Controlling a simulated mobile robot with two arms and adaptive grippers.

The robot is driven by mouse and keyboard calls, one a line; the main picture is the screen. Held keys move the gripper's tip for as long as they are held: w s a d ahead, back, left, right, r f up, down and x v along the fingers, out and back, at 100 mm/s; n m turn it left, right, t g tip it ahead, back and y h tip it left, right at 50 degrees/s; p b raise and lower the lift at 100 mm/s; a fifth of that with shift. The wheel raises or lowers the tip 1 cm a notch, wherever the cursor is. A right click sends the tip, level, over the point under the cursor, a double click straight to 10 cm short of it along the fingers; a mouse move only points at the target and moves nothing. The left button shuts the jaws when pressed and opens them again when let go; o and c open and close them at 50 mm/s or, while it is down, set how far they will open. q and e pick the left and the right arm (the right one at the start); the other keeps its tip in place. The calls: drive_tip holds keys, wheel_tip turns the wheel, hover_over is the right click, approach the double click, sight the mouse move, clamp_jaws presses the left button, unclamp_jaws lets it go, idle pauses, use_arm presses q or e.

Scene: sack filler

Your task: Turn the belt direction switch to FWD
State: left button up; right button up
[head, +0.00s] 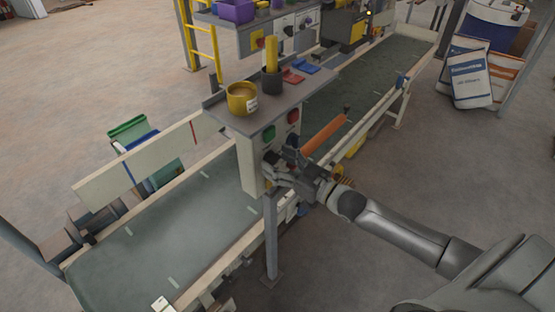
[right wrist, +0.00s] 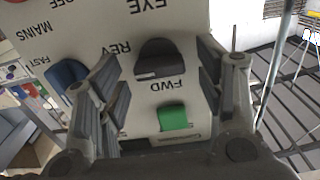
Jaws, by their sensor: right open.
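The control box (head: 249,165) stands on a post beside the conveyor belt. In the right wrist view its pale panel (right wrist: 190,25) appears upside down. A black knob (right wrist: 158,58) sits between the REV and FWD labels, and this looks like the belt direction switch. I cannot tell surely which label it points at. My right gripper (head: 275,166) is at the box front. In the right wrist view the open gripper (right wrist: 160,82) has one finger on each side of the knob, with no clear contact. In the head view the gripper hides the knob. My left gripper is out of view.
A green part (right wrist: 173,117) lies near FWD, and a blue knob (right wrist: 68,75) near FAST. The head view shows a green button (head: 268,133) and a red button (head: 293,116). A yellow cup (head: 241,98) stands on the box's shelf. An orange roller (head: 324,133) is close behind the gripper.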

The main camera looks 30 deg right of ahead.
drive_tip(key=shift+w+a, duration=0.15)
drive_tip(key=shift+w, duration=0.15)
drive_tip(key=c, duration=1)
